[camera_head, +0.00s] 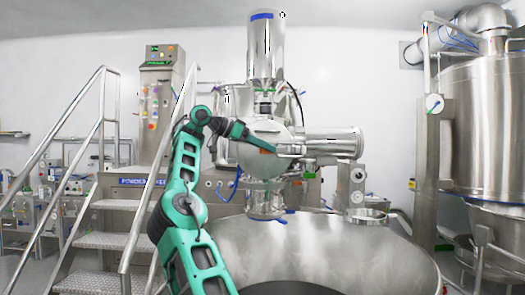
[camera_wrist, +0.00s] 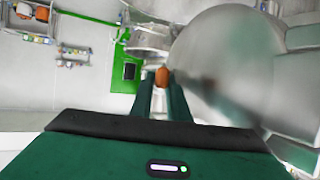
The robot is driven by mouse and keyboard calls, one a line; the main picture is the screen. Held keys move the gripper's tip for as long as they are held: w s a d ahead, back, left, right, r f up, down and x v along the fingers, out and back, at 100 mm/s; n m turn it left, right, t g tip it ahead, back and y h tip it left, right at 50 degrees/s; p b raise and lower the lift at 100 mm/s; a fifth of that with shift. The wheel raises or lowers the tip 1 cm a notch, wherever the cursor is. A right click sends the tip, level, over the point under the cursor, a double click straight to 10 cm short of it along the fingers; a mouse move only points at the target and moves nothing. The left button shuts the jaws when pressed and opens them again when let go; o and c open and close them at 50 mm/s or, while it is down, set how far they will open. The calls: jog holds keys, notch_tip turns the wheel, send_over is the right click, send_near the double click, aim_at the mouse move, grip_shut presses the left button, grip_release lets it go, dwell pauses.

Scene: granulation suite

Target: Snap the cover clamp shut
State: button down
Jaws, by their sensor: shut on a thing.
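My gripper (camera_head: 270,147) reaches from the left to the front of the round steel cover (camera_head: 262,168) on the machine. In the wrist view, the fingers of my gripper (camera_wrist: 161,84) are closed around a small orange-brown knob (camera_wrist: 162,75), which appears to be the cover clamp's handle. The large, curved steel cover (camera_wrist: 222,60) fills the right side of that view, just beside the fingers. The rest of the clamp is hidden or too small to make out, so I cannot tell its position.
A wide steel bowl (camera_head: 310,245) stands below the cover. A horizontal steel cylinder (camera_head: 335,142) extends to the right and a vertical one (camera_head: 265,50) rises above. Metal steps with handrails (camera_head: 120,215) stand at left. A large steel vessel (camera_head: 480,125) stands at right.

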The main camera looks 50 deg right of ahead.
jog(key=shift+w+a, duration=0.1)
jog(key=shift+w, duration=0.2)
jog(key=c, duration=1.8)
grip_release()
jog(key=shift+w, duration=0.1)
jog(key=shift+o, duration=0.4)
jog(key=v, duration=1.1)
jog(key=shift+w, duration=0.1)
